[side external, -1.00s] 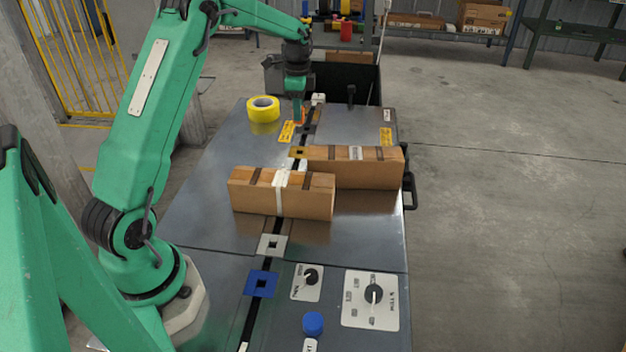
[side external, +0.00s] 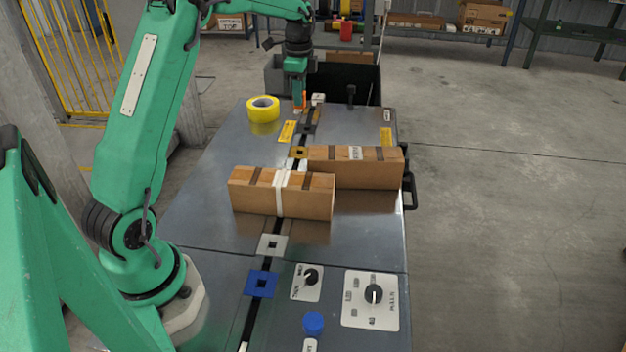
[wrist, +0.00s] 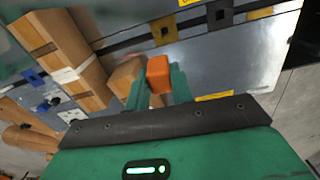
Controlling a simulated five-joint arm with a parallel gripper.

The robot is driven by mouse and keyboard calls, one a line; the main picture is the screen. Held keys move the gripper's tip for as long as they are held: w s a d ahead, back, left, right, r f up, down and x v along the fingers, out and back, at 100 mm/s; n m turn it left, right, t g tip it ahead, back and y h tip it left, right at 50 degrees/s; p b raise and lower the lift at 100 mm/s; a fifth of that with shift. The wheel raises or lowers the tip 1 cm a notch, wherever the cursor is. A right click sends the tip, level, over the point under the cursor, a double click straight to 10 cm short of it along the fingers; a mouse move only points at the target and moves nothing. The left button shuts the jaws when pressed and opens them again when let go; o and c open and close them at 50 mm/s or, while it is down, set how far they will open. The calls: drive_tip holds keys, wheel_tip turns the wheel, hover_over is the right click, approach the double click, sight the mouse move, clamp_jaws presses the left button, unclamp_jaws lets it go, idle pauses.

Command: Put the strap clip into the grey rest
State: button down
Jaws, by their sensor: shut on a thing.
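The orange strap clip (wrist: 158,74) is between the two green fingers of my gripper (wrist: 158,90) in the wrist view. In the side view my gripper (side external: 299,97) is small and far off, above the far end of the bench, with the orange clip at its tip. Square plates with square holes lie along a dark slot in the bench. A dark grey one (side external: 308,129) is nearest the clip, and a light grey one (side external: 272,254) lies nearer the camera. Between them is a yellow-brown plate (side external: 299,147); a blue one (side external: 261,292) is nearest the camera.
Two long cardboard boxes stand on the bench, the nearer (side external: 255,197) left of the slot's middle, the farther (side external: 370,173) to the right. A yellow tape roll (side external: 263,102) is at the far left.

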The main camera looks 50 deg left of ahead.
sight(305, 99)
drive_tip(key=s+d+r+m, duration=0.2)
drive_tip(key=s+d+m, duration=1.15)
drive_tip(key=d, duration=0.55)
drive_tip(key=s+d+f+m, duration=0.2)
drive_tip(key=s+d+m, duration=0.2)
drive_tip(key=s, duration=0.7)
wheel_tip(305, 99, down, 8)
drive_tip(key=shift+d+f, duration=0.2)
drive_tip(key=shift+f, duration=0.05)
drive_tip(key=shift+w+f, duration=0.1)
drive_tip(key=shift+f, duration=0.05)
drive_tip(key=shift+f, duration=2.7)
drive_tip(key=shift+f, duration=0.45)
drive_tip(key=c, duration=1.1)
unclamp_jaws()
drive_tip(key=shift+c, duration=0.2)
